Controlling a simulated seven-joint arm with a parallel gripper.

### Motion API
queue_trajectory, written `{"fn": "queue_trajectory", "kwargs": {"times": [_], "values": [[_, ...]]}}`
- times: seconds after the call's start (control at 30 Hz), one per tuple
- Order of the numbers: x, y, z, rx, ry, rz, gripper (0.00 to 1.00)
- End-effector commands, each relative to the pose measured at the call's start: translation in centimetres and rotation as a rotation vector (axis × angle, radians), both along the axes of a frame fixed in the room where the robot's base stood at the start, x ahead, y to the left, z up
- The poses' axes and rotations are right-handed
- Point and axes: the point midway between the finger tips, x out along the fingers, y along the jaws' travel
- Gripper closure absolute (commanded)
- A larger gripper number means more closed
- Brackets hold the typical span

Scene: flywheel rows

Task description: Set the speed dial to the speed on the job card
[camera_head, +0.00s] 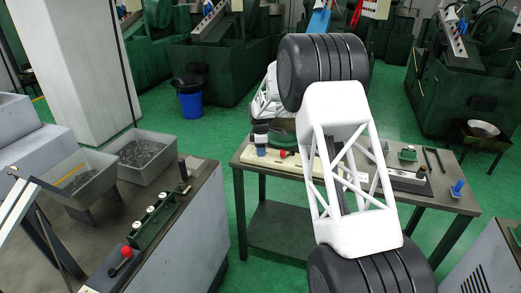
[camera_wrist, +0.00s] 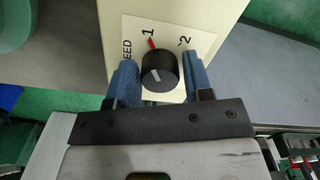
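The speed dial (camera_wrist: 160,72) is a round black knob with a short white line on its face. It sits on a white label plate (camera_wrist: 200,45) with "1", "2" and part of the word "SPEED" readable. A red mark (camera_wrist: 151,43) lies beside the "1". My gripper (camera_wrist: 160,66) is open, its two blue fingers on either side of the knob. A gap shows between knob and right finger; the left finger is very close, and I cannot tell whether it touches. The job card cannot be made out in either view.
The cream panel (camera_head: 287,165) lies on a workbench (camera_head: 245,160), partly hidden by my arm. A red knob (camera_head: 283,153) is on or near it. A blue item (camera_head: 457,188) stands at the bench's right end. Grey bins (camera_head: 145,157) stand on the left bench. Green floor separates the benches.

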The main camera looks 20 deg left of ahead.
Motion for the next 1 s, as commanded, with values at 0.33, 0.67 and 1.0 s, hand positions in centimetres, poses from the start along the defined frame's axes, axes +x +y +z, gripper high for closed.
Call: {"fn": "queue_trajectory", "kwargs": {"times": [0.33,0.67,1.0], "values": [[-0.01,-0.01,0.00,0.000,0.000,-0.003,0.86],[-0.04,-0.01,-0.04,0.000,0.001,-0.078,0.86],[-0.02,0.06,0.05,0.000,0.000,-0.311,0.86]]}}
